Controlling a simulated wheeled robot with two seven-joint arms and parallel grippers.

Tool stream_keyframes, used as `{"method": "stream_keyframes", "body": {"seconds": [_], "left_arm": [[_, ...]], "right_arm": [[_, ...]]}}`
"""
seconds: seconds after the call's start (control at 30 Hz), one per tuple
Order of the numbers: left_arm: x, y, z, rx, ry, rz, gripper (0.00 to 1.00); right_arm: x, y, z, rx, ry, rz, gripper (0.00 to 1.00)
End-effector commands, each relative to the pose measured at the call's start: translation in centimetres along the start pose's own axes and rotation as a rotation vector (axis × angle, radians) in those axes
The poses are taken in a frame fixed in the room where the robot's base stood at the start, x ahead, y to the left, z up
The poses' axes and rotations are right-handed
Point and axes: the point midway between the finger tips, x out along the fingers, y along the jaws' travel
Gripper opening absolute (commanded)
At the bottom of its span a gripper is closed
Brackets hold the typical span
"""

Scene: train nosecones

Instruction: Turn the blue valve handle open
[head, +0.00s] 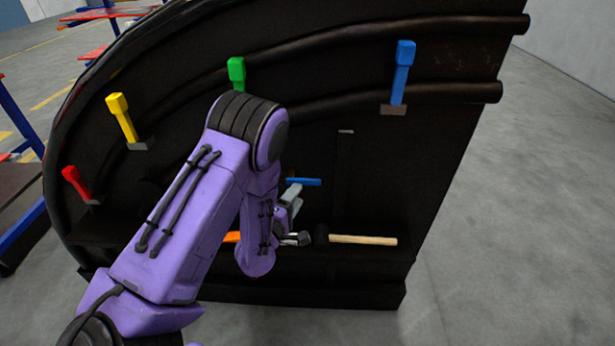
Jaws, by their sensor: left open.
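The blue valve handle (403,72) stands nearly upright on the upper right of the black nosecone panel, on a grey base beside the dark pipes. My left arm reaches in from the lower left. My left gripper (291,200) is open, low in front of the panel and partly hidden by my purple forearm. It is well below and to the left of the blue handle, apart from it. A small blue bar (304,181) shows just above the gripper; I cannot tell what it belongs to. My right gripper is not in view.
Green (237,72), yellow (121,117) and red (76,182) handles line the panel's curve to the left. A hammer with a wooden handle (363,240) lies on the low ledge, near a partly hidden orange piece (232,237). Grey floor (530,200) is clear at right.

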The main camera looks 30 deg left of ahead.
Motion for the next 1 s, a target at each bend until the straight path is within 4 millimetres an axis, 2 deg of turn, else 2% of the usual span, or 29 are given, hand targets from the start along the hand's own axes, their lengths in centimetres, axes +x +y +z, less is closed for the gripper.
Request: {"method": "stream_keyframes", "body": {"seconds": [0.2,0.33,0.5,0.7,0.73,0.87,1.0], "left_arm": [[5.0,0.2,0.0,0.003,0.001,0.000,0.47],[7.2,0.0,-0.1,0.004,0.002,-0.003,0.47],[8.4,-0.2,0.0,0.004,0.001,-0.006,0.47],[8.4,-0.2,0.0,0.005,0.002,-0.006,0.47],[8.4,-0.2,0.0,0.005,0.002,-0.006,0.44],[8.4,-0.2,0.0,0.005,0.002,-0.006,0.01],[8.4,-0.2,0.0,0.005,0.002,-0.006,0.00]], "right_arm": [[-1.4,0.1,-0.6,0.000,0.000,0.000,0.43],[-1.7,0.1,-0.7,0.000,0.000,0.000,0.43],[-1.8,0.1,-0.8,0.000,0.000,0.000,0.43],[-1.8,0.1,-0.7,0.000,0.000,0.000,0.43],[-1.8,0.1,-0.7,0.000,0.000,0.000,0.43],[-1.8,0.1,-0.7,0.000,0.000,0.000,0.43],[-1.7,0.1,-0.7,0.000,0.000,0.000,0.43]]}}
